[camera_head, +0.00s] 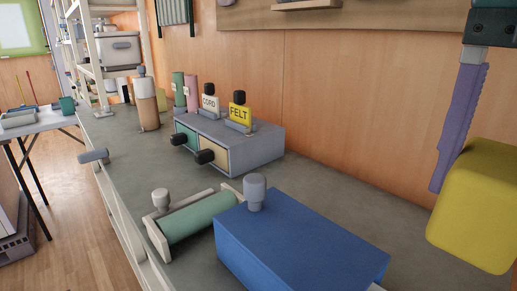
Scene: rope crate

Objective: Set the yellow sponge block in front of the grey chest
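The yellow sponge block (474,210) is large and near at the right edge, partly cut off. My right gripper (462,178) comes down from the top right, with one purple finger against the block's left side. The other finger is hidden or out of frame. The block appears held above the counter, with no clear contact shadow beneath it. The grey chest (262,147) stands further back on the counter, with a teal drawer and a cream drawer, both with black knobs. My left gripper is not in view.
A blue box (300,245) with a grey knob and a green roll (200,216) in a pale cradle stand at the counter's near side. CORD (209,103) and FELT (239,113) signs sit on the chest. Bare grey counter (335,190) lies right of it, before the wooden wall.

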